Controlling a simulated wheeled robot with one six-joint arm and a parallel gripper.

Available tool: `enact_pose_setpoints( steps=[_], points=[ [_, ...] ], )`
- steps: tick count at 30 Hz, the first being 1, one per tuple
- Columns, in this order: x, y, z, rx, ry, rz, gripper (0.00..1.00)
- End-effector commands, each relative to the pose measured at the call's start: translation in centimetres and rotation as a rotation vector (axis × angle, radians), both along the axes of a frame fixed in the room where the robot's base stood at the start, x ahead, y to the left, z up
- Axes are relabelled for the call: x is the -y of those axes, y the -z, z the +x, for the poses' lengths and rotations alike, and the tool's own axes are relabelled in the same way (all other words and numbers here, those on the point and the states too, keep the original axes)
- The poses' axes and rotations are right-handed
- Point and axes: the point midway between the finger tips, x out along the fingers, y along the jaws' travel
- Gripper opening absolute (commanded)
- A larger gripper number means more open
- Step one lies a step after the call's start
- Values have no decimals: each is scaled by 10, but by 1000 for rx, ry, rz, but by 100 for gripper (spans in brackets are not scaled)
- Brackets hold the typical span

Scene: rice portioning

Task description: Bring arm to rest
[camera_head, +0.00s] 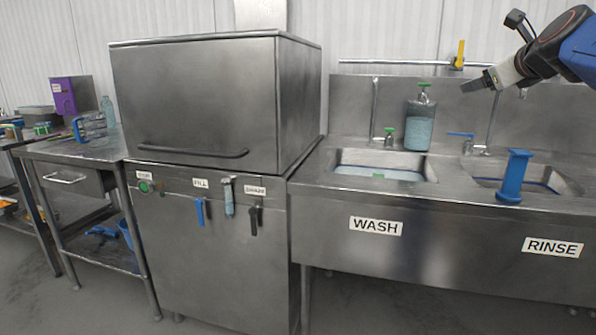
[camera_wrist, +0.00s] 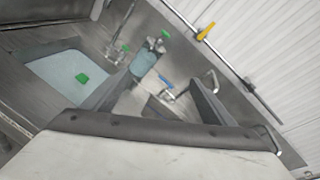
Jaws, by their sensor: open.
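My gripper (camera_head: 478,84) is at the upper right of the head view, raised above the sinks and pointing left. In the wrist view its two dark fingers (camera_wrist: 160,95) stand well apart, with nothing between them touching either finger. The wrist view is tilted and looks down past the fingers on the sinks and the soap bottle. My arm enters the head view from the right edge.
A soap bottle (camera_head: 419,125) stands behind the wash sink (camera_head: 345,173). A blue upright object (camera_head: 514,176) stands at the rinse sink (camera_head: 560,181). A steel dishwasher (camera_head: 205,110) is left of the sinks. A wall pipe has a yellow valve (camera_head: 460,54).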

Motion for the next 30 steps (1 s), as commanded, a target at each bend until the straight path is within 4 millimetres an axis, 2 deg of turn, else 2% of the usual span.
enact_pose_setpoints(
  steps=[3,8,15,21,27,30],
  points=[
    [-33,42,-19,-108,-104,-197,78],
    [-75,111,-53,-264,-294,-523,78],
    [-126,217,-120,-443,-640,-1006,78],
    [-154,303,-186,-529,-980,-1396,78],
    [-166,384,-257,-548,-1353,-1755,78],
    [-167,417,-286,-533,-1521,-1898,78]
  ],
)
